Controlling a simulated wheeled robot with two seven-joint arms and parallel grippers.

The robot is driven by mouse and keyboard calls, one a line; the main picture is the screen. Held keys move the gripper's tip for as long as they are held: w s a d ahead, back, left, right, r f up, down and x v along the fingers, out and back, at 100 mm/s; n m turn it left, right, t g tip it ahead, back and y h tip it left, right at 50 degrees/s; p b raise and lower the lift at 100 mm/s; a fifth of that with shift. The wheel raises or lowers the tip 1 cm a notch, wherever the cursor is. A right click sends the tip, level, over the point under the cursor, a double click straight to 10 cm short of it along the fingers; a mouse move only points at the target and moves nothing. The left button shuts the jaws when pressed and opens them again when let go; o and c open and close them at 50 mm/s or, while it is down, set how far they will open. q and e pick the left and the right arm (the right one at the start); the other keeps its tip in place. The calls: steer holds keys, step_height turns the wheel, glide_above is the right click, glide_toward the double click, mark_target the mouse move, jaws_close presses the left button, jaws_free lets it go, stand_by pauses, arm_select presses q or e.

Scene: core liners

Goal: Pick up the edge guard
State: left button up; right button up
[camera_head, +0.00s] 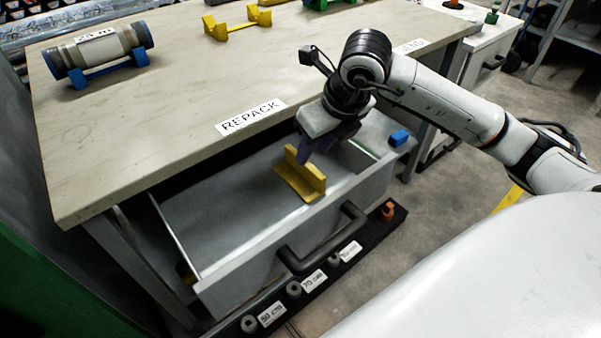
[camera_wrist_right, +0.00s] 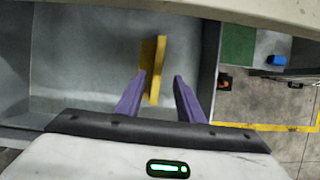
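The edge guard appears to be the yellow L-shaped piece (camera_head: 300,181) in the open drawer (camera_head: 240,210), near its right end. My right gripper (camera_head: 315,153) is over the drawer, pointing down just above and behind the guard. In the right wrist view the purple fingers (camera_wrist_right: 158,78) are spread apart. The yellow guard (camera_wrist_right: 153,65) shows between them, nearer the left finger, with a clear gap to the right finger. I cannot tell whether the left finger touches it. My left gripper is not in view.
The workbench (camera_head: 150,140) overhangs the drawer's back, with a "REPACK" label at its edge. The drawer's front has a dark handle (camera_head: 322,240). A blue block (camera_head: 399,138) lies right of the drawer. A core tube (camera_head: 98,50) and a yellow stand (camera_head: 237,24) are on the bench.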

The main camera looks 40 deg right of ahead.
mark_target(298, 173)
steer(key=x, duration=0.6)
steer(key=shift+w+a+f, duration=0.2)
steer(key=shift+a, duration=0.05)
steer(key=shift+c, duration=0.4)
jaws_close()
